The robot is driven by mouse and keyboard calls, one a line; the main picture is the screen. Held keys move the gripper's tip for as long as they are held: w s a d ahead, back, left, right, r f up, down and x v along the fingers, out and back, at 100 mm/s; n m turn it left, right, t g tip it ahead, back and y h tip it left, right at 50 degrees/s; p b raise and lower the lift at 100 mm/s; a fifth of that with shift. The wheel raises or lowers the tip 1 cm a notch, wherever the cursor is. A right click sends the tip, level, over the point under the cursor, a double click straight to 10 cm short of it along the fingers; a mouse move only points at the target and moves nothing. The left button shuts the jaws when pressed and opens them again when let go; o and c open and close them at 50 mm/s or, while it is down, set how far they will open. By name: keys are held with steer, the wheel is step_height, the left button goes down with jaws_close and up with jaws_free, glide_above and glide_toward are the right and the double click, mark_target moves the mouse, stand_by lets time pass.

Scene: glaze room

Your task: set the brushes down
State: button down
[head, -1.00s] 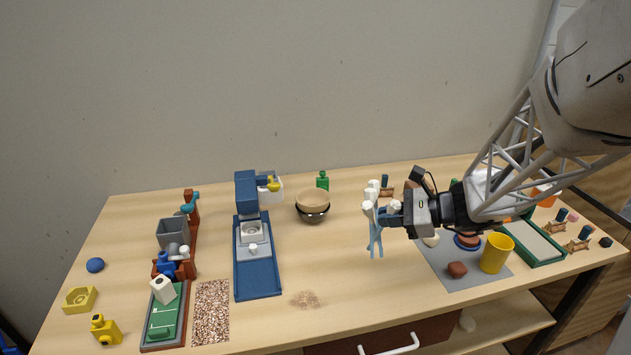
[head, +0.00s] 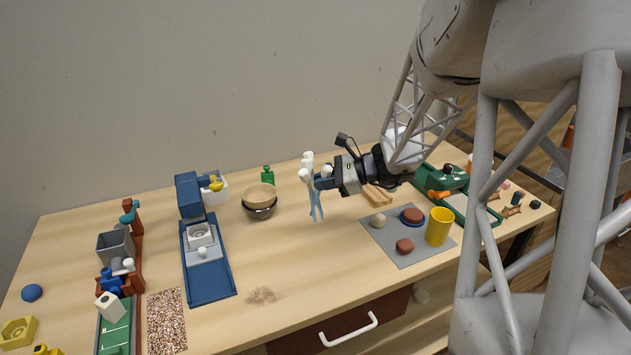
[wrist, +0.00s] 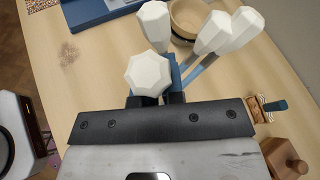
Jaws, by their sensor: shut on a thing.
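My gripper (head: 322,182) is shut on the brushes (head: 315,205), a bunch with pale blue handles and white faceted heads. It holds them roughly upright, heads up, in front of and to the right of the stacked bowls. In the wrist view the white heads (wrist: 228,32) fan out beyond the jaws (wrist: 158,98), with blue handles below. One head hides much of the grip. I cannot tell whether the lower handle ends touch the table (head: 290,250).
Stacked bowls (head: 259,205) and a blue machine (head: 208,262) stand left of the brushes. A grey mat (head: 400,258) with lumps and a yellow cup (head: 440,226) lies right. A wooden block (head: 376,197) is under my wrist. The table's middle front is mostly clear.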

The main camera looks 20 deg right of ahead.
steer(key=shift+w+d+f, duration=0.1)
steer(key=shift+w+d, duration=0.1)
steer(key=shift+w, duration=0.7)
steer(key=shift+w+d+f, duration=0.1)
steer(key=shift+w+d, duration=0.1)
steer(key=shift+w, duration=0.75)
steer(key=shift+w+d+f, duration=0.1)
steer(key=shift+w+d, duration=0.1)
steer(key=shift+w, duration=0.7)
steer(key=shift+f, duration=1.8)
steer(key=c, duration=1.2)
jaws_free()
steer(key=shift+c, duration=0.2)
steer(key=v, duration=1.2)
